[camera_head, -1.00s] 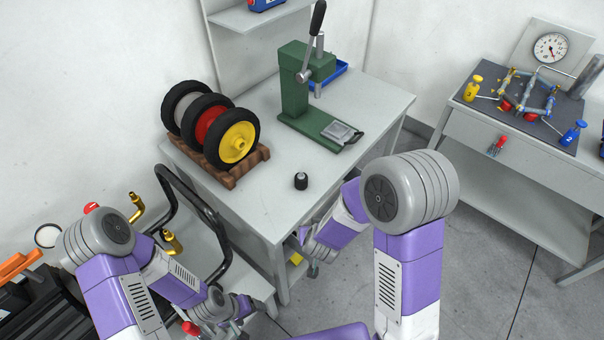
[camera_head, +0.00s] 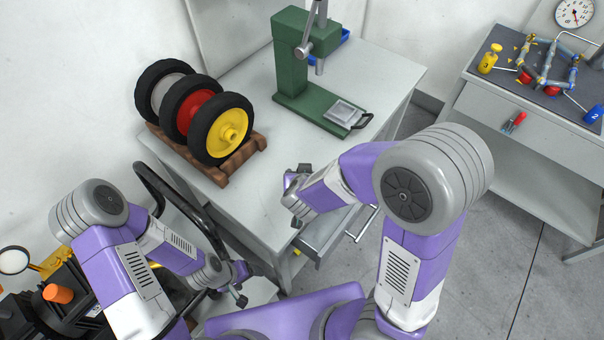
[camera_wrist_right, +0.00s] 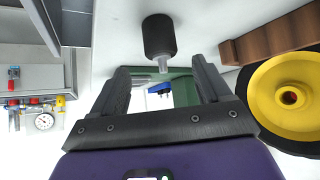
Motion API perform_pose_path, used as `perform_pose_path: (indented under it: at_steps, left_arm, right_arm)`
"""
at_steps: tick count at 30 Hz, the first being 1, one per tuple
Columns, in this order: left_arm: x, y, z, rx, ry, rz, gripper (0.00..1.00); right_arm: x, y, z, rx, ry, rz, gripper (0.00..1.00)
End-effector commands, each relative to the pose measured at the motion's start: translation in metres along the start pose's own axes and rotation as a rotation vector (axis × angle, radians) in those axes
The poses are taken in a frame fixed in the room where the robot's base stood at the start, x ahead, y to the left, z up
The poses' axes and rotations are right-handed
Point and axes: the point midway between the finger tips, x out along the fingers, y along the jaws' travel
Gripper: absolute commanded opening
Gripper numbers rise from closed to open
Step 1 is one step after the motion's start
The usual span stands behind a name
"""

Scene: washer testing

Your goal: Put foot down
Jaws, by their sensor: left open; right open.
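The foot (camera_wrist_right: 160,36) is a small black cylinder with a short metal stud, in the right wrist view. It stands on the grey table top (camera_head: 258,108), just beyond my right fingertips and apart from them. In the head view my right gripper hides it or blends with it. My right gripper (camera_head: 296,176) is low over the table's front edge, open and empty; its two dark fingers also show in the right wrist view (camera_wrist_right: 163,75). My left gripper (camera_head: 241,284) is open, low in front of the table at the left, with nothing visible in it.
Three wheels (camera_head: 228,135) stand in a wooden rack (camera_head: 240,163) at the table's left. A green press (camera_head: 291,65) stands at the back. A drawer (camera_head: 325,232) is open below my right forearm. A side bench (camera_head: 510,143) with a gauge stands at the right.

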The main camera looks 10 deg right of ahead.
Motion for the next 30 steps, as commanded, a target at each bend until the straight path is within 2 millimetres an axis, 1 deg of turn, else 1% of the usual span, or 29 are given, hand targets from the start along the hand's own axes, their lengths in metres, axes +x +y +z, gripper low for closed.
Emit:
perform_pose_path:
  at_steps: [1,4,13,18,21,24,30]
  left_arm:
    - [0.008,-0.003,0.0,0.0,0.0,0.0,0.77]
    - [0.012,-0.005,-0.001,0.0,0.0,0.0,0.77]
    - [0.029,-0.011,-0.001,0.0,0.0,0.0,0.77]
    - [0.044,-0.016,-0.002,0.0,0.0,0.0,0.77]
    - [0.049,-0.018,-0.002,0.0,0.0,0.0,0.77]
    - [0.05,-0.019,-0.002,0.0,0.0,0.0,0.77]
    - [0.049,-0.018,-0.002,0.0,0.0,0.0,0.77]
  right_arm:
    - [0.006,0.0,0.006,0.0,0.0,0.0,0.77]
    - [0.012,0.0,0.008,0.001,0.001,0.0,0.77]
    - [0.043,0.0,0.006,0.002,0.001,0.002,0.77]
    - [0.068,-0.001,0.004,0.002,0.001,0.001,0.77]
    - [0.079,-0.001,0.004,0.001,0.0,0.002,0.77]
    - [0.083,-0.001,0.002,0.0,0.001,0.0,0.77]
    - [0.082,-0.002,0.001,0.0,0.001,0.0,0.77]
